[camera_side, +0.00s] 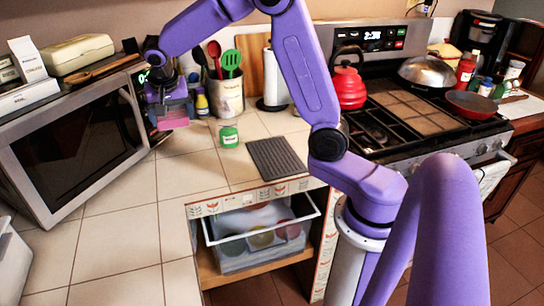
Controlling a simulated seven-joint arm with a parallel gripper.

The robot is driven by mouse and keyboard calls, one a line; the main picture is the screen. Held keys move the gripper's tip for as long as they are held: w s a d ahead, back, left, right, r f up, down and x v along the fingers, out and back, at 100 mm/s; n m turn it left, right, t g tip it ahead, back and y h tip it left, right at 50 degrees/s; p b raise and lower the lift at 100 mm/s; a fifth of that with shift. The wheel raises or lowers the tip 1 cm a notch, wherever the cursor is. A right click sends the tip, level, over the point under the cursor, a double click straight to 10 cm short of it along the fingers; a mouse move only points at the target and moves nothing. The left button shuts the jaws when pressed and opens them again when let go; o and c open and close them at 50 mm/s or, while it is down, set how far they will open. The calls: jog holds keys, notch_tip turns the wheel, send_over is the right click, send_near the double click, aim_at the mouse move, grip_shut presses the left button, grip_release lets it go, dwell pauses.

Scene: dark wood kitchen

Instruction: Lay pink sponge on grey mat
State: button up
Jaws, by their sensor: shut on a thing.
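The pink sponge (172,121) is held in my gripper (168,110), which is shut on it in front of the microwave's right side. The sponge appears to be above the tiled counter, but I cannot tell its exact height. The grey mat (276,159) lies flat on the counter near its front edge, to the right of and nearer than the gripper. The mat's ribbed surface is bare.
A green jar (229,136) stands between the gripper and the mat. A utensil crock (227,97) and a paper towel roll (273,92) stand behind. The microwave (80,140) is at left, the stove (400,110) at right. An open drawer (262,236) lies below the mat.

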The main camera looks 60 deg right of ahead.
notch_tip(320, 180, up, 3)
jog(key=shift+r, duration=0.15)
jog(key=s+d+m+g+h, duration=0.1)
jog(key=s+d+m+g, duration=0.2)
jog(key=s+d+m, duration=0.65)
jog(key=m+g+y, duration=0.1)
jog(key=m+g, duration=0.2)
jog(key=m, duration=0.5)
send_over(276, 155)
jog(key=w+a, duration=0.1)
jog(key=a, duration=0.1)
jog(key=shift+m+g, duration=0.25)
jog(key=shift+g, duration=0.05)
jog(key=f, duration=1.5)
jog(key=shift+d+f, duration=0.1)
jog(key=shift+d, duration=0.15)
jog(key=shift+f, duration=2)
jog(key=shift+f, duration=0.1)
jog(key=o, duration=0.7)
jog(key=shift+o, duration=0.2)
